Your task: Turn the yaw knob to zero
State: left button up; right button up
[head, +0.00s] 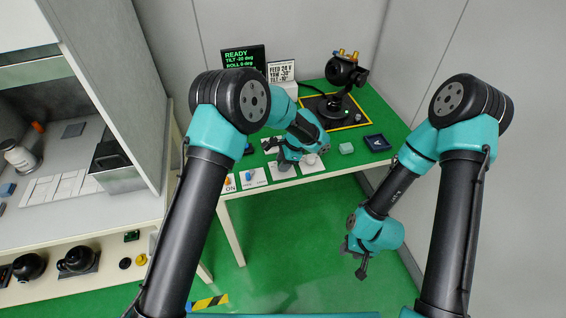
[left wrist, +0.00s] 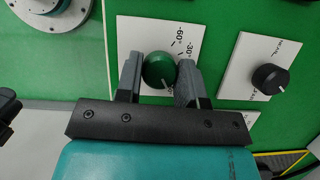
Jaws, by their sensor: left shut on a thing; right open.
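A green round knob (left wrist: 159,70) sits on a white plate (left wrist: 135,30) with a printed angle scale; -60 and -30 can be read, the rest is partly hidden. A pale mark shows on the knob's lower edge. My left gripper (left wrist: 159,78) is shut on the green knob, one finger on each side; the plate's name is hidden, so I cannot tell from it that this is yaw. In the head view my left gripper (head: 287,160) is over the front of the green table and hides this knob. My right gripper (head: 357,262) is open and empty, in front of the table.
A black knob (left wrist: 269,78) on its own white plate is to the right. A screen (head: 243,60) reads READY, TILT -20 deg, ROLL 0 deg; a card (head: 282,72) reads FEED 24 V, YAW -30, TILT -10. A black gimbal (head: 343,72) stands at the back right.

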pick_arm(q)
jog(key=shift+n, duration=0.4)
jog(key=n+g, duration=0.1)
jog(key=n, duration=0.1)
jog(key=n+g+h, duration=0.1)
jog(key=n, duration=0.2)
jog(key=shift+w, duration=0.15)
jog(key=n+h, duration=0.1)
jog(key=n, duration=0.2)
jog(key=n+g+h, duration=0.1)
jog(key=n, duration=0.2)
jog(key=shift+a+g, duration=0.15)
jog(key=shift+g, duration=0.15)
jog(key=o, duration=0.9)
jog(key=shift+r, duration=0.1)
jog(key=v, duration=1.7)
jog(key=shift+r, duration=0.2)
